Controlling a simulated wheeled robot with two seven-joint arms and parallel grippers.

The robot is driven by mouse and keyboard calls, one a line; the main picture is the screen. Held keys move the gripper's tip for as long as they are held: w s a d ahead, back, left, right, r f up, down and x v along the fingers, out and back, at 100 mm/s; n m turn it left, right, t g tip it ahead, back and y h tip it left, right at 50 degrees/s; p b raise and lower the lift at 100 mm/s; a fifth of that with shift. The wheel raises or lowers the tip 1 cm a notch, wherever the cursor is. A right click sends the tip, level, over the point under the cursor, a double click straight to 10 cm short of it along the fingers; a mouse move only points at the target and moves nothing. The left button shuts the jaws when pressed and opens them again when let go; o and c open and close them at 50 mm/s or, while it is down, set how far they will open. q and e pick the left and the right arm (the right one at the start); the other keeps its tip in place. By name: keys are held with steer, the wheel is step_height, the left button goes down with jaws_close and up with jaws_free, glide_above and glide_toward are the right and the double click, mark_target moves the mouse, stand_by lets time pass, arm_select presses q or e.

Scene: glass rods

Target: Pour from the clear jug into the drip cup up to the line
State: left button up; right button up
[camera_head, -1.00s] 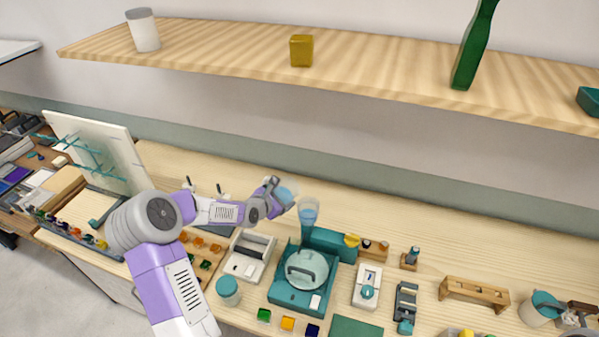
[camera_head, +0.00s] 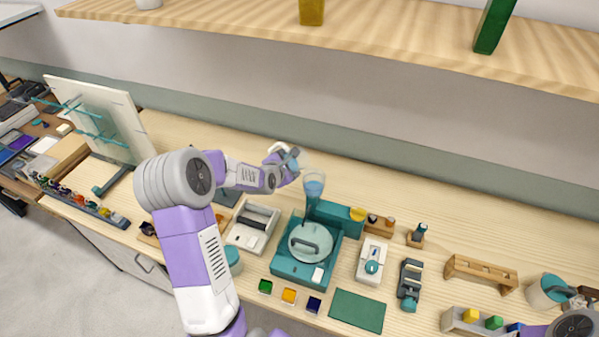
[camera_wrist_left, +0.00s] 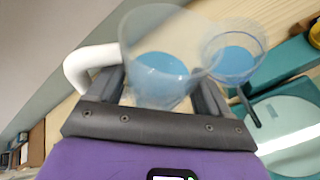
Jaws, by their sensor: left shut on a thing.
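My left gripper (camera_head: 287,166) is shut on the clear jug (camera_wrist_left: 165,45), which has a white handle (camera_wrist_left: 88,66) and blue liquid inside. In the head view the jug is small and mostly hidden by the gripper. The clear drip cup (camera_head: 313,187) stands on the teal stand, just right of the gripper. It holds blue liquid and also shows in the left wrist view (camera_wrist_left: 236,52), where the jug's rim overlaps its near side. I cannot tell whether they touch, how far the jug tilts, or where the line is. My right gripper is not in view.
The teal stand (camera_head: 276,268) carries a round lidded dish (camera_head: 311,243). A white-grey tray (camera_head: 243,238) is to its left, and a white block with a teal knob (camera_head: 371,270) to its right. A wooden shelf (camera_head: 400,42) runs above. The bench behind the cup is clear.

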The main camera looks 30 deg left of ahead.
arm_select(q)
steer(key=shift+w, duration=0.1)
steer(key=shift+r+b, duration=0.2)
steer(key=shift+b, duration=0.1)
steer(key=shift+r+m+y, duration=0.3)
steer(key=shift+m+y, duration=0.1)
steer(key=shift+y, duration=0.1)
stand_by(1.6)
steer(key=shift+r, duration=0.2)
stand_by(1.0)
steer(key=shift+r+m+g+y, duration=0.15)
steer(key=shift+m+g+y, duration=0.15)
stand_by(0.7)
steer(key=shift+r, duration=0.15)
steer(key=shift+d+r+m+y+p, duration=0.15)
steer(key=shift+r+m+y+p, duration=0.3)
steer(key=shift+m+y, duration=0.2)
stand_by(2.5)
